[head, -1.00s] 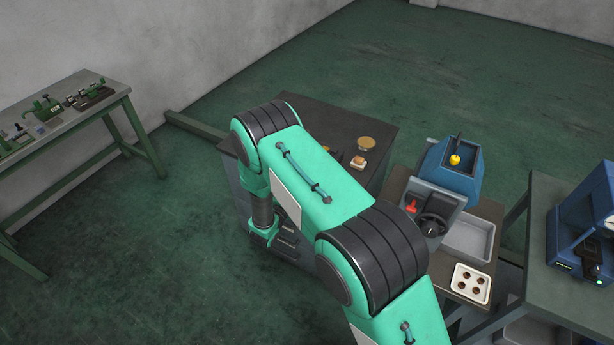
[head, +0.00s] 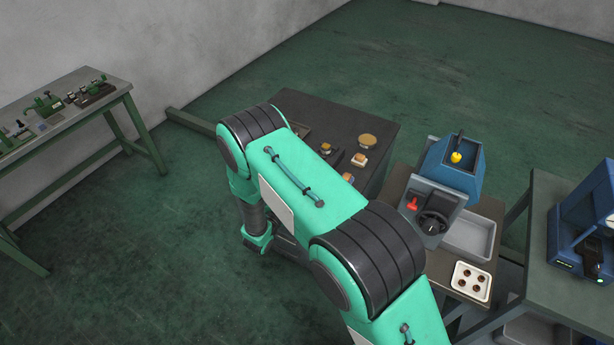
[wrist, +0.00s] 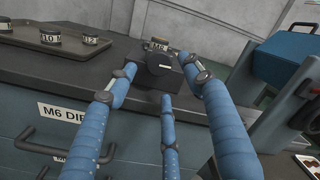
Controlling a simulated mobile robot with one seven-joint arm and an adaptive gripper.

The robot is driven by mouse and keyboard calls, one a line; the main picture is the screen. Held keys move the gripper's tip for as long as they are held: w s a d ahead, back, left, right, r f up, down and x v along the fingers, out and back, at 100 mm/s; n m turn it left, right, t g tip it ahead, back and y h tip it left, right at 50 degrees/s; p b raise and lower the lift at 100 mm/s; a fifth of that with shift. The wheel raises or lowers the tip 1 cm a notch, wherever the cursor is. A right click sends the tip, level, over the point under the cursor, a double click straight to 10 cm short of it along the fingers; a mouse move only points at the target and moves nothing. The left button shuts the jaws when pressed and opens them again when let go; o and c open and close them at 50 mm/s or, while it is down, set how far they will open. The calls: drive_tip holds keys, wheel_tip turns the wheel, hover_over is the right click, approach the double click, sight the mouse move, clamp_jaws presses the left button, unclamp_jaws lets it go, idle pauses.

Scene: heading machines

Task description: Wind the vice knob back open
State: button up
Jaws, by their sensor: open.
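A small dark vice (wrist: 152,47) stands near the front edge of the grey bench cabinet in the wrist view, with a labelled round piece at its top. Its round dark knob (wrist: 159,63) faces my camera. My gripper (wrist: 162,82) has blue fingers spread open, with two tips on either side of the knob and one below it. The fingers look apart from the knob, though exact contact is hard to tell.
The cabinet top (wrist: 75,62) carries labelled round dies (wrist: 50,37) at left, and its front has drawers with handles (wrist: 40,147). A blue-and-grey machine (head: 450,170) with a black dial stands right of the cabinet, beside a white tray (head: 471,282).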

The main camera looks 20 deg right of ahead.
drive_tip(key=v, duration=0.7)
drive_tip(key=shift+s+a, duration=0.25)
drive_tip(key=shift+s, duration=0.15)
drive_tip(key=shift+f, duration=0.1)
wheel_tip(320, 180, up, 7)
drive_tip(key=s+m+g+y+b, duration=0.1)
drive_tip(key=m+g+y+b, duration=0.1)
drive_tip(key=m+y+b, duration=0.3)
drive_tip(key=shift+d+r+m+b, duration=0.35)
drive_tip(key=shift+m+b, duration=1.7)
drive_tip(key=shift+m, duration=1.35)
drive_tip(key=shift+d+f, duration=0.15)
drive_tip(key=b+x, duration=0.1)
drive_tip(key=x, duration=0.8)
drive_tip(key=b+x, duration=0.1)
drive_tip(key=x, duration=0.3)
drive_tip(key=shift+w+d+f+b, duration=0.1)
drive_tip(key=shift+d+f+b, duration=0.05)
drive_tip(key=shift+f+b, duration=0.2)
